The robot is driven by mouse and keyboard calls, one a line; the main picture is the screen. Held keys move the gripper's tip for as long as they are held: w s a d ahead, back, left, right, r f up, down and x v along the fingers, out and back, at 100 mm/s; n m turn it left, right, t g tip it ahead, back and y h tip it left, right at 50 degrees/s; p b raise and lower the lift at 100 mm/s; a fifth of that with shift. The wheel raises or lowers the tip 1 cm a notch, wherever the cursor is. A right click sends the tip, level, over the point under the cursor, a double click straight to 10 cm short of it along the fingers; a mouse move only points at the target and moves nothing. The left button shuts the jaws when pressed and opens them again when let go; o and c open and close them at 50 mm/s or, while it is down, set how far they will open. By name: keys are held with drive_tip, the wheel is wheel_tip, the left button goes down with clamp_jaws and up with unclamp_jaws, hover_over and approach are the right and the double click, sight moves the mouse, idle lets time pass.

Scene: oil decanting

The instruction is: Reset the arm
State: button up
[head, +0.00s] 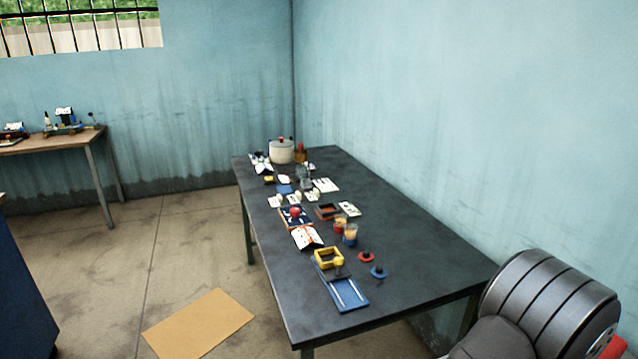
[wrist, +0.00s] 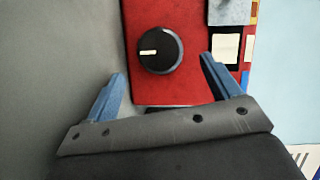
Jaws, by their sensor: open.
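My gripper (wrist: 163,68) shows in the wrist view with its two blue fingers spread apart and nothing held between them. A red panel (wrist: 190,88) with a round black knob (wrist: 158,50) lies beyond the fingers. The knob appears between the fingertips, with a pale mark on its left side. I cannot tell how far the fingers are from it. In the head view my gripper is not visible; only a grey part of my arm shows at the lower right.
A dark table (head: 400,255) carries several small items, including a white pot (head: 281,152), a yellow frame (head: 328,258) and a blue tray (head: 345,291). The table's right side is clear. A tan mat (head: 198,322) lies on the floor. A wooden table (head: 60,143) stands at the left.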

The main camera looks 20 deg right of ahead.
drive_tip(key=v, duration=1.2)
drive_tip(key=shift+r, duration=0.1)
drive_tip(key=x, duration=1.6)
drive_tip(key=shift+w+d, duration=0.15)
drive_tip(key=shift+d, duration=0.15)
drive_tip(key=shift+w+d, duration=0.15)
drive_tip(key=shift+d, duration=0.2)
drive_tip(key=n+g+y, duration=0.1)
drive_tip(key=n, duration=0.2)
drive_tip(key=shift+a+r+n, duration=0.1)
drive_tip(key=shift+n, duration=0.3)
drive_tip(key=n+g+y, duration=0.1)
drive_tip(key=n+g, duration=0.1)
drive_tip(key=n, duration=0.1)
drive_tip(key=shift+w+r, duration=0.1)
drive_tip(key=shift+w, duration=0.05)
drive_tip(key=shift+w+n+g, duration=0.15)
drive_tip(key=shift+n+g, duration=0.95)
drive_tip(key=shift+n, duration=0.5)
drive_tip(key=shift+w+n+g, duration=0.1)
drive_tip(key=shift+n+g, duration=0.9)
drive_tip(key=shift+n, duration=0.2)
